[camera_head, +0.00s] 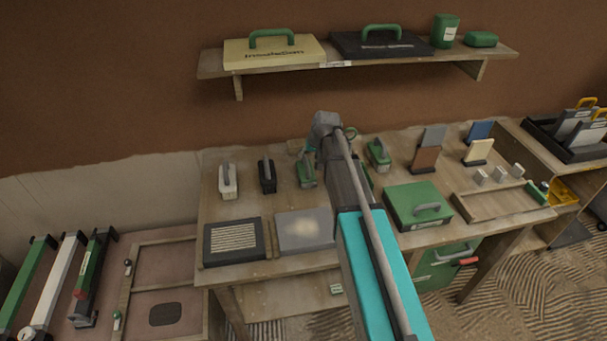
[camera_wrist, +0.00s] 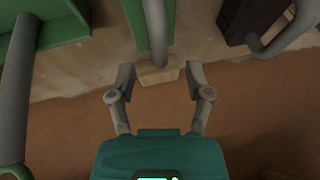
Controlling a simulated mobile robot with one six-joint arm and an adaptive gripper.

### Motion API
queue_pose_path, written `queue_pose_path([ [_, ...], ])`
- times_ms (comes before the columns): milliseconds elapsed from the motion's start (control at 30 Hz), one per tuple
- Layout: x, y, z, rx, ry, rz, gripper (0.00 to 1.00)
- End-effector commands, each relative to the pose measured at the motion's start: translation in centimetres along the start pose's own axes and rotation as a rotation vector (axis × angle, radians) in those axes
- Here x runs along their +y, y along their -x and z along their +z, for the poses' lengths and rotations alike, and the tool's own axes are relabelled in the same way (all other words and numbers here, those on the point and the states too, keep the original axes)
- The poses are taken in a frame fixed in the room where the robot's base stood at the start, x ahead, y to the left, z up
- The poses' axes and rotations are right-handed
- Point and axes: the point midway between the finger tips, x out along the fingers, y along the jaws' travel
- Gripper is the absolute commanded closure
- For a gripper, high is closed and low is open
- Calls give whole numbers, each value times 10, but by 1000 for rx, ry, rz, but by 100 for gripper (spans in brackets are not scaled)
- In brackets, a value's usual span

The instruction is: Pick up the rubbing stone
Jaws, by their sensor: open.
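I cannot tell for certain which tool is the rubbing stone. A black block with a grey handle (camera_head: 267,177) and a cream block with a grey handle (camera_head: 228,182) stand at the table's back left. The black block also shows at the upper right of the wrist view (camera_wrist: 236,20). My gripper (camera_wrist: 158,78) is open and empty. A small beige block (camera_wrist: 158,74) appears between its fingertips in the wrist view, partly behind a grey handle (camera_wrist: 155,28). In the head view my arm partly hides this area, beside a green tool (camera_head: 306,174).
A green case (camera_head: 417,205), a grey plate (camera_head: 304,230) and a dark framed grille (camera_head: 234,242) lie on the table (camera_head: 262,207). Another green tool (camera_head: 378,153) stands right of my arm. A loaded wall shelf (camera_head: 340,65) hangs above. The wall is close behind.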

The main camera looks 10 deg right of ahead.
Motion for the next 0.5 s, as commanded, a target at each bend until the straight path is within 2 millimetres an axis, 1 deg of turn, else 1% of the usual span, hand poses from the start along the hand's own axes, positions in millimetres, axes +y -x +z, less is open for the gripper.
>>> queue_pose_path([
  [500,1,-42,2,0,0,0,35],
])
